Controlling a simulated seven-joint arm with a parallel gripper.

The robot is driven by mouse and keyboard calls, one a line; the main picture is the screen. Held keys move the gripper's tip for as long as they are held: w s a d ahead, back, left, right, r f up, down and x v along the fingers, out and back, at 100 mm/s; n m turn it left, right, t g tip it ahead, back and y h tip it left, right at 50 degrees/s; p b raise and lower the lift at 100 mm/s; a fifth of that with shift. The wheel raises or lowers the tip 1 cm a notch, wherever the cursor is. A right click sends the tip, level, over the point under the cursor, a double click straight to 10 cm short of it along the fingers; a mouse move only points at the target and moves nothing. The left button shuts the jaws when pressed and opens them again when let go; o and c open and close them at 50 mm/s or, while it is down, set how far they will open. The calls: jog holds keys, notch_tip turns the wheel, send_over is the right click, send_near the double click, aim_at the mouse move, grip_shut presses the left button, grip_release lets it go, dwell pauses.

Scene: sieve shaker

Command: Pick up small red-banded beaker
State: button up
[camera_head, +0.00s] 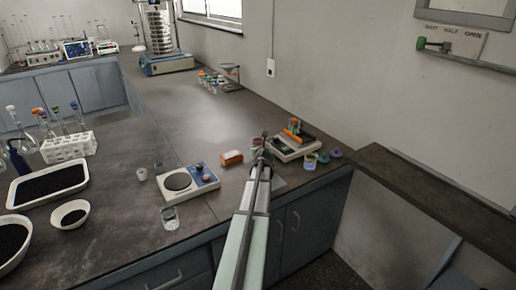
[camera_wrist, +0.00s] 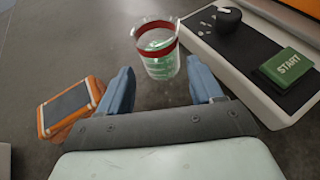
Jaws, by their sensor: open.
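The small red-banded beaker (camera_wrist: 158,66) is clear glass with a red band near its rim and green markings. In the wrist view it stands upright on the dark bench, just beyond and between the fingertips of my gripper (camera_wrist: 162,78). The blue fingers are spread apart with nothing between them, and no contact with the glass shows. In the head view my gripper (camera_head: 262,144) is over the bench near its front right edge. There the arm and gripper cover the area, and I cannot make out the red band.
A pale device with a green START button (camera_wrist: 289,66) and black knob stands close right of the beaker. An orange handheld device (camera_wrist: 68,106) lies to the left. A balance (camera_head: 178,181) and another glass beaker (camera_head: 169,218) stand farther left. The bench behind is mostly clear.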

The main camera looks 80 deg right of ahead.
jog(key=shift+x, duration=2.6)
jog(key=shift+c, duration=0.3)
jog(key=c, duration=0.7)
